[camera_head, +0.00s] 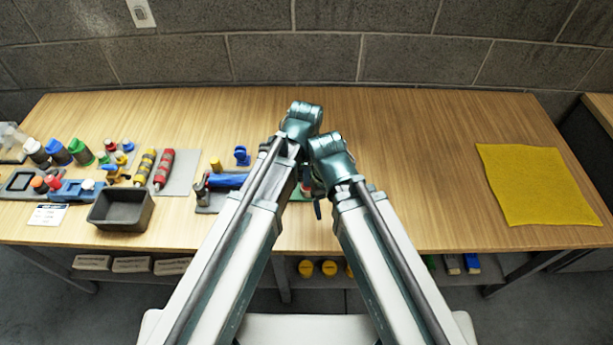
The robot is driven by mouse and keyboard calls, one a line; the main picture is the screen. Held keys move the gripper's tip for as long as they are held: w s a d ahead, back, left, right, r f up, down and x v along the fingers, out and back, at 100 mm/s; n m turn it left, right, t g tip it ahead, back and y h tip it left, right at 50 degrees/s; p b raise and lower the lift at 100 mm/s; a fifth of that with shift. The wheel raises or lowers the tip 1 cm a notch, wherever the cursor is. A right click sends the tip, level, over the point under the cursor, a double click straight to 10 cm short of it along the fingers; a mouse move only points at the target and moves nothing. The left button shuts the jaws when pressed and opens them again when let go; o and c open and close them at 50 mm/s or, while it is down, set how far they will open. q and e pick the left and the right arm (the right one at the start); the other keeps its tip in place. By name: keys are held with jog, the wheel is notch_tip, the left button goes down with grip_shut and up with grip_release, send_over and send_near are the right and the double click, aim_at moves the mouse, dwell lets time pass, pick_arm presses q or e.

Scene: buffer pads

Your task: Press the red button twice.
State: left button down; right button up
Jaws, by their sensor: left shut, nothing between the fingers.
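A small red part (306,190) shows in the narrow gap between my two arms, over a green pad (300,195) on the table. It may be the red button, but my arms cover most of it. My left gripper (317,207) is mostly hidden below the bent left arm. Only its dark tip shows, close to the red part, shut and empty. I cannot tell whether it touches the red part. My right gripper is hidden behind my right arm.
At the left are bottles, red and yellow rolls (163,168), a black bin (122,209) and a blue device (78,189) with small round red tops beside it. A yellow cloth (535,185) lies at the right. The table (430,150) between my arms and the cloth is clear.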

pick_arm(q)
notch_tip(320, 180, up, 14)
jog(key=p, duration=1.3)
jog(key=shift+p, duration=0.4)
pick_arm(e)
notch_tip(320, 180, up, 14)
pick_arm(q)
jog(key=shift+w+f, duration=0.1)
pick_arm(e)
jog(key=shift+f, duration=0.1)
